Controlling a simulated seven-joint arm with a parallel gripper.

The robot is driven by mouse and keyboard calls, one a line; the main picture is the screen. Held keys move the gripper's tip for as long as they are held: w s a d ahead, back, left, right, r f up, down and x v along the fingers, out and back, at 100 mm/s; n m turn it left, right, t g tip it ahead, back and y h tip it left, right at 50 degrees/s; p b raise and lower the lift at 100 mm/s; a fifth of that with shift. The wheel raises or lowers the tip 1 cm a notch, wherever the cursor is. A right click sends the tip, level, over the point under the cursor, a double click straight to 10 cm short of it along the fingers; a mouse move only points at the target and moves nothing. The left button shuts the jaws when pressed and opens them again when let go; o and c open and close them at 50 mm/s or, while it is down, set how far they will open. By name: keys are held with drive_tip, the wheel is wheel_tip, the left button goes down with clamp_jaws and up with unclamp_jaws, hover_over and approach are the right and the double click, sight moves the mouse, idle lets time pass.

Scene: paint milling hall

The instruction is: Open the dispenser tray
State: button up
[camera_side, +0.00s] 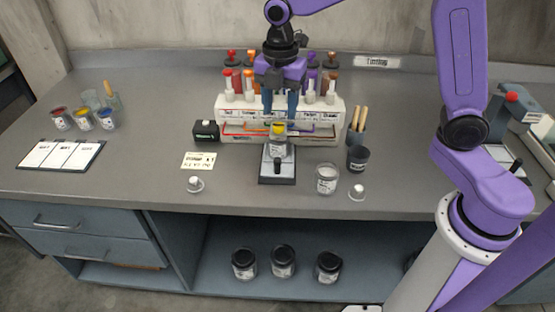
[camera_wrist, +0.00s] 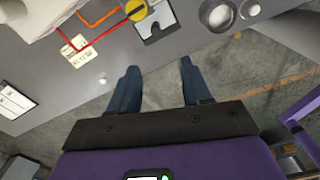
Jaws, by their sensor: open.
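The white dispenser (camera_side: 235,124) stands at the back middle of the bench, with red, orange and purple-topped pumps and coloured lines along its front. My gripper (camera_side: 280,108) is open and empty, pointing down in front of the dispenser above the jar. In the wrist view its fingers (camera_wrist: 158,68) are apart with nothing between them. The gripper hides the dispenser's middle.
A black box (camera_side: 206,131) and a card (camera_side: 198,161) lie left of the stand. Paint cups (camera_side: 82,119) stand far left.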

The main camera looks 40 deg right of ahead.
sight(278, 159)
drive_tip(key=f, duration=1.1)
drive_tip(key=w+f, duration=0.1)
drive_tip(key=f, duration=0.5)
drive_tip(key=shift+d+f, duration=0.1)
drive_tip(key=shift+f, duration=0.2)
